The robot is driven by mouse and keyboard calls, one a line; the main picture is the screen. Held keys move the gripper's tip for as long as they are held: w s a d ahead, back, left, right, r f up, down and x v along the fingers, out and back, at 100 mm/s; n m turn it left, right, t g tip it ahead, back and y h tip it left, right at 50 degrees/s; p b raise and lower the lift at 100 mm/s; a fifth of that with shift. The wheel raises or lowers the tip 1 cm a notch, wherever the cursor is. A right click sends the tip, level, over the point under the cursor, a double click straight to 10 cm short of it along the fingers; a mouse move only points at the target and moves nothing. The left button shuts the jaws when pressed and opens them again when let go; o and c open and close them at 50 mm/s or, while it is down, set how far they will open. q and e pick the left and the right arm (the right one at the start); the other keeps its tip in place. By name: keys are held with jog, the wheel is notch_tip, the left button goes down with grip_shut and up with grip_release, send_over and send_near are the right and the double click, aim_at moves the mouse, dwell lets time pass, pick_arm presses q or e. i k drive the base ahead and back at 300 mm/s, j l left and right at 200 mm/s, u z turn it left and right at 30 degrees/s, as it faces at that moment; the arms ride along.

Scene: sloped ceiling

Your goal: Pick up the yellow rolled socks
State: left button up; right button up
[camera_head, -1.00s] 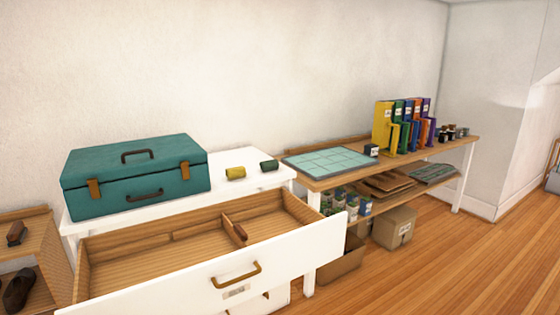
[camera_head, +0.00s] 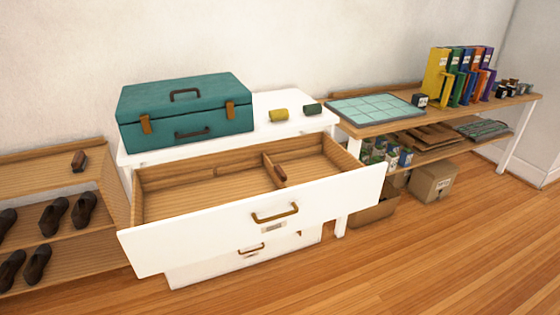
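The yellow rolled socks (camera_head: 279,115) lie on the white top of the dresser (camera_head: 290,100), to the right of a teal suitcase (camera_head: 190,112). A dark green roll (camera_head: 313,109) lies just to their right, with a small gap between them. The dresser's top drawer (camera_head: 205,190) is pulled out below and in front of the socks. It has a wooden divider, with a small brown object (camera_head: 280,173) beside it. Neither of my grippers shows in the head view.
A shoe rack (camera_head: 60,215) with several dark shoes stands on the left. A wooden workbench (camera_head: 400,122) on the right holds a cutting mat (camera_head: 375,107) and colored binders (camera_head: 462,75). The open drawer juts out over the floor. The wooden floor in front is clear.

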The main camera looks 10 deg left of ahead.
aim_at(278, 114)
jog(key=i+l+u, duration=0.25)
jog(key=i, duration=0.2)
jog(key=i+l+u, duration=0.2)
jog(key=i, duration=0.2)
